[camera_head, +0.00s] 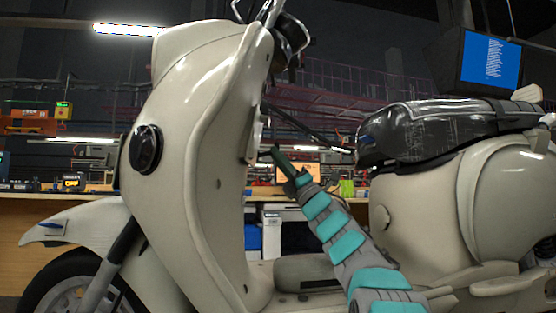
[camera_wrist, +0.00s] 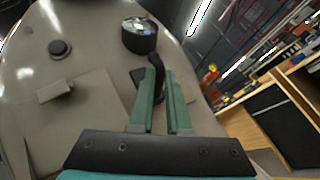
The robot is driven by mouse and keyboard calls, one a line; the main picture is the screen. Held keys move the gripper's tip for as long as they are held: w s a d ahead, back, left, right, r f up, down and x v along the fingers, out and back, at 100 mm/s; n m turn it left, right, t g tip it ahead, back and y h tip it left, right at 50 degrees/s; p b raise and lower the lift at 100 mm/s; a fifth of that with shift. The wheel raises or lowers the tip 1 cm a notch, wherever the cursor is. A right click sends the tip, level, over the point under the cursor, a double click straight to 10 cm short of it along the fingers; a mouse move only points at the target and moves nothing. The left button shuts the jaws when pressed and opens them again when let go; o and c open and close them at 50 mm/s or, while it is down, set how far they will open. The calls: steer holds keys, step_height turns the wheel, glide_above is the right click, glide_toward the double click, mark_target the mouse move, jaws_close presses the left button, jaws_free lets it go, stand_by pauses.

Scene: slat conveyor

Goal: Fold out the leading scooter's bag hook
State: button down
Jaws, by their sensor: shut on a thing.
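The cream scooter (camera_head: 205,150) stands side-on in the head view, its front wheel at the left. My arm reaches in from the lower right, and my gripper (camera_head: 276,154) is at the inner face of the leg shield. In the wrist view, my gripper's green fingers (camera_wrist: 162,74) are close together around a dark, slim, curved piece that looks like the bag hook (camera_wrist: 157,64). The hook sits just below a round, silver-faced black knob (camera_wrist: 139,35). The fingers hide part of the hook, so how far it is folded out is hard to tell.
The black seat (camera_head: 430,130) is to the right of my gripper, and the floorboard (camera_head: 305,272) lies below. A small panel with a tab (camera_wrist: 62,92) is left of the fingers. A workbench and a blue-screened monitor (camera_head: 487,60) stand behind.

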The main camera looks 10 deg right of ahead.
steer(key=shift+d, duration=0.25)
steer(key=c, duration=0.9)
jaws_free()
steer(key=shift+v, duration=3.9)
